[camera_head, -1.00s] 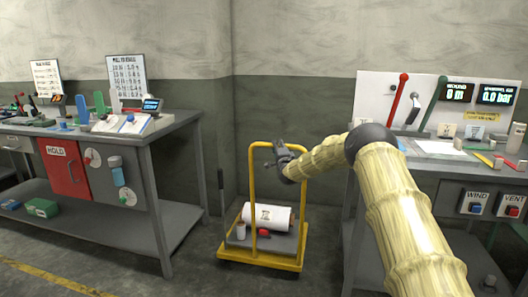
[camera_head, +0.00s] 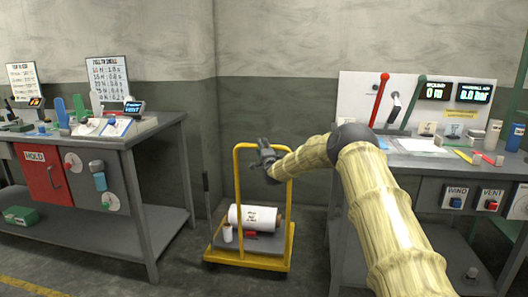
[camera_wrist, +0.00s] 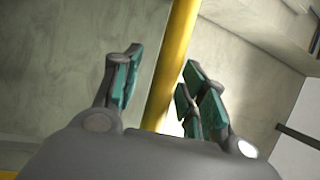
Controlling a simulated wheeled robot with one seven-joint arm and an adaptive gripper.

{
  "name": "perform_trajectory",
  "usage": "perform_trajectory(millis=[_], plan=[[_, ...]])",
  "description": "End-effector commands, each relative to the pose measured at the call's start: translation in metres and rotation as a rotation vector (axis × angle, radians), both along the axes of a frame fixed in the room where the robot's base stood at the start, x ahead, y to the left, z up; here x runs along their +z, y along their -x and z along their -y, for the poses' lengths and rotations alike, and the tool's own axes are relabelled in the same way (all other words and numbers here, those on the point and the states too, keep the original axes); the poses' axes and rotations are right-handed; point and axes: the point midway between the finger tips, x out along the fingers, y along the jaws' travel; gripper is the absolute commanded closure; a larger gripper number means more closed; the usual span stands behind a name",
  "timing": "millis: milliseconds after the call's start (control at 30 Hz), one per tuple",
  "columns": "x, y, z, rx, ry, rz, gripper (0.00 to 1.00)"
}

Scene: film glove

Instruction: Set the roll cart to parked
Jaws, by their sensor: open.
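The roll cart (camera_head: 250,263) is a yellow-framed trolley with a grey deck, standing on the floor between the two benches. A white roll (camera_head: 254,217) lies on it, with a small white cup and a red item in front. My gripper (camera_head: 268,153) is at the top of the cart's yellow handle frame. In the wrist view my gripper (camera_wrist: 160,88) is open, and a yellow bar (camera_wrist: 175,60) of the cart runs between its fingers. Whether the fingers touch the bar I cannot tell. The gripper partly hides the top bar.
A left bench (camera_head: 150,128) has a red HOLD panel (camera_head: 42,174) and a lower shelf. A right bench (camera_head: 340,165) carries levers, displays and WIND and VENT buttons. A dark upright lever (camera_head: 206,190) stands at the cart's left. Clear floor lies in front.

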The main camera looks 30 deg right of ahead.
Motion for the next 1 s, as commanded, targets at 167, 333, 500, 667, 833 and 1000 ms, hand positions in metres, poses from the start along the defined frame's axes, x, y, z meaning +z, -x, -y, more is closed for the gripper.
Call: perform_trajectory(millis=[167, 333, 500, 667, 833, 1000], plan=[[-0.003, 0.011, -0.003, 0.0, -0.001, -0.002, 0.58], [-0.006, 0.032, -0.009, 0.0, -0.003, -0.001, 0.58], [-0.01, 0.056, -0.017, 0.0, -0.003, -0.001, 0.58], [-0.015, 0.078, -0.025, -0.001, -0.003, 0.0, 0.58], [-0.019, 0.098, -0.031, 0.0, -0.002, 0.0, 0.58], [-0.021, 0.109, -0.034, -0.001, 0.0, 0.0, 0.58]])
